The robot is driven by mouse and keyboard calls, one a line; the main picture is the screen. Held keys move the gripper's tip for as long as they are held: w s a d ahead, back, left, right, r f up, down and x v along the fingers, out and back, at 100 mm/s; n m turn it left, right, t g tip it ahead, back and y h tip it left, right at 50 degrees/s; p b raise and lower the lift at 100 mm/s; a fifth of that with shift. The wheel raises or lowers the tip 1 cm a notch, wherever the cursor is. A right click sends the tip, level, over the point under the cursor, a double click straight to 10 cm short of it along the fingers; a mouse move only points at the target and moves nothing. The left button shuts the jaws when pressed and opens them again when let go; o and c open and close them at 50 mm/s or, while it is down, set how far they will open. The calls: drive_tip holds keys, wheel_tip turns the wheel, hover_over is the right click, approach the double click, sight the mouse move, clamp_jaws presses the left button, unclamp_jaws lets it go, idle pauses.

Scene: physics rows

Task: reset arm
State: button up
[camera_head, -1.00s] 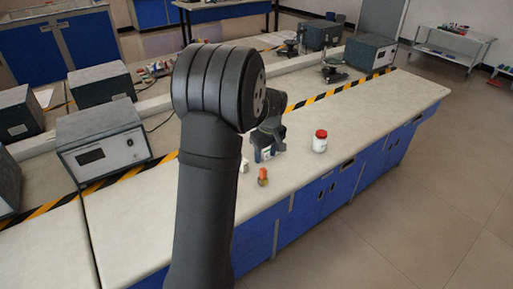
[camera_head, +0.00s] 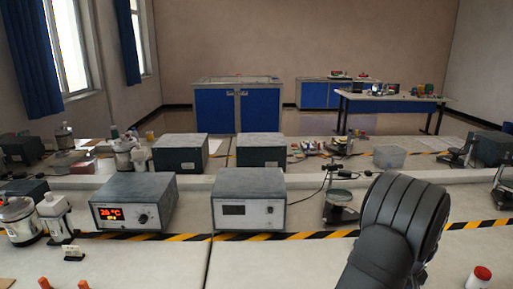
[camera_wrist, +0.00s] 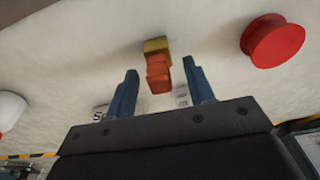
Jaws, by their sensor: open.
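My gripper (camera_wrist: 158,92) is open in the wrist view, its two blue fingers apart with nothing held between them. A small orange and yellow object (camera_wrist: 158,68) stands on the pale bench just beyond the fingertips, in line with the gap. In the head view my arm's dark rounded joint fills the lower right, and my gripper itself is out of that picture.
A balance-like device (camera_head: 340,205) stands near my arm.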

drive_tip(key=shift+r, duration=0.5)
